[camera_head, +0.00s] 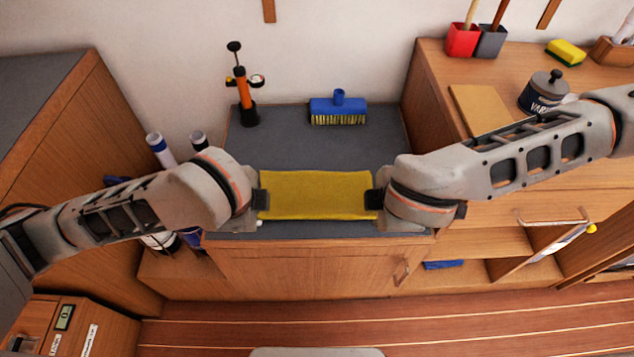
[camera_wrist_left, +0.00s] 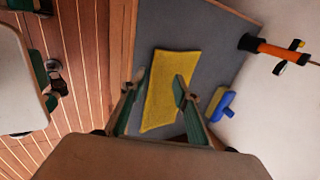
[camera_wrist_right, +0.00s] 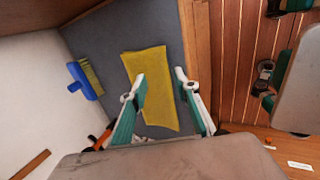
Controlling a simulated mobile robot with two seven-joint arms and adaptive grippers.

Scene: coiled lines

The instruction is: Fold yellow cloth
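The yellow cloth (camera_head: 316,195) is a flat, wide rectangle over the front part of the grey worktop (camera_head: 290,150). My left gripper (camera_head: 262,201) is at its left end and my right gripper (camera_head: 374,200) at its right end. In the left wrist view the fingers (camera_wrist_left: 160,83) are apart, with the cloth (camera_wrist_left: 168,95) seen beyond and between them. In the right wrist view the fingers (camera_wrist_right: 160,77) are also apart, with the cloth (camera_wrist_right: 155,65) beyond them. I cannot tell whether any fingertip touches the cloth.
A blue brush (camera_head: 338,111) and an orange pump (camera_head: 244,92) stand at the back of the worktop. Higher wooden cabinets flank it. The right one bears a varnish can (camera_head: 543,94), a yellow sponge (camera_head: 566,52) and red and grey pots. The worktop behind the cloth is clear.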

